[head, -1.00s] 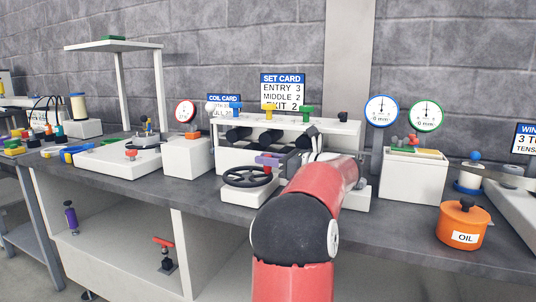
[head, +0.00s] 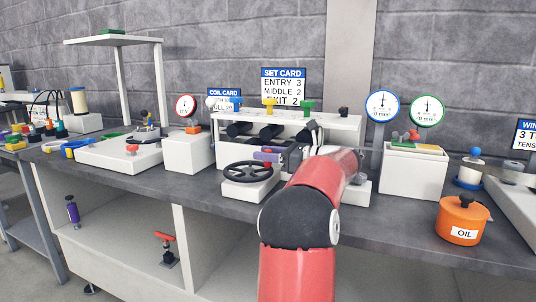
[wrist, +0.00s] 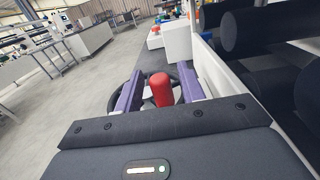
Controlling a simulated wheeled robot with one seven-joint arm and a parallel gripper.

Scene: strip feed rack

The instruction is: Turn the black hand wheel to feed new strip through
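The black hand wheel (head: 249,174) lies flat on a low white block at the front left of the white strip feed rack (head: 284,168). In the wrist view the wheel (wrist: 150,98) shows partly behind my fingers, with its upright red handle (wrist: 161,89). My gripper (wrist: 160,92) has two purple fingers, one on each side of the red handle. A gap shows on both sides, so it is open and not clamped. In the head view my gripper (head: 268,156) is at the far right part of the wheel, and my arm hides part of the rack.
Black rollers (head: 270,133) lie behind the wheel in the rack, close to my gripper in the wrist view. A set card (head: 283,87) stands above. Dial gauges (head: 382,106) and an orange oil pot (head: 463,220) are to the right. The bench front left of the wheel is clear.

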